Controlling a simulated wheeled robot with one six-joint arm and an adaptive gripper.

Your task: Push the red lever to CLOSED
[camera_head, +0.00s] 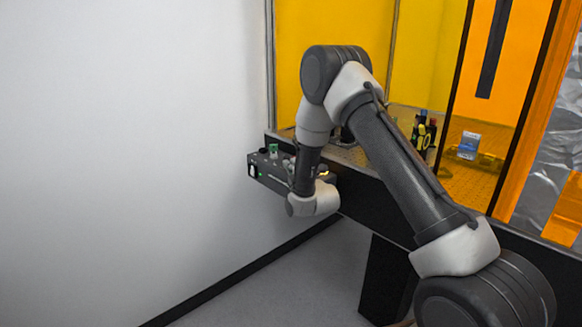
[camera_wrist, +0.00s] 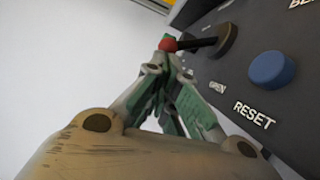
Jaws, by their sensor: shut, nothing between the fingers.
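The red lever shows in the wrist view as a red ball knob (camera_wrist: 168,44) on a black shaft. The shaft runs left from a dark round pivot (camera_wrist: 226,41) on a dark control panel (camera_wrist: 215,68). In the head view my arm hides the lever.
A blue button (camera_wrist: 271,69) with a RESET label sits right of the lever. In the head view the dark control box (camera_head: 268,178) is at the bench's left end beside a white wall (camera_head: 120,150). Yellow-orange panels (camera_head: 425,50) enclose the bench behind my arm.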

